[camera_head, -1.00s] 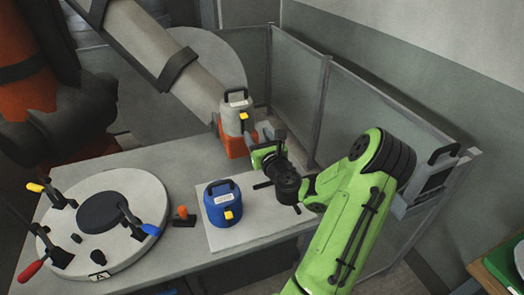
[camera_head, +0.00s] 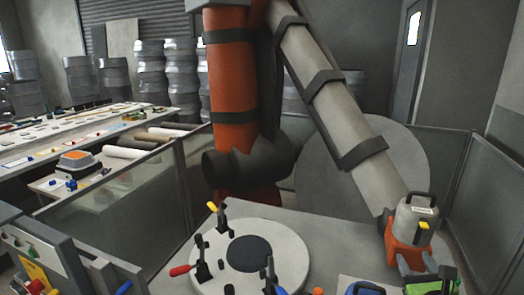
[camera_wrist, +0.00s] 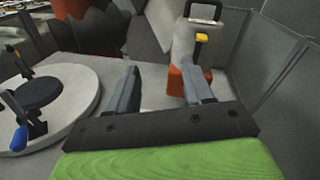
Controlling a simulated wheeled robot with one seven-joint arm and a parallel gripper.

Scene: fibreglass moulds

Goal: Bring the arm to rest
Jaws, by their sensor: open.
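My gripper (camera_wrist: 160,82) shows in the wrist view, its two grey fingers apart with nothing between them. Beyond the fingers stand the grey canister (camera_wrist: 183,45) and its orange holder (camera_wrist: 174,82); the right finger covers part of the holder. The rest of my arm is out of that view.
The round pale mould plate (camera_head: 215,272) with toggle clamps lies on the bench, left of my gripper. The top of a blue canister (camera_head: 365,287) shows at the bottom edge. Grey screens (camera_head: 140,210) fence the bench. A long table with tools is at the far left.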

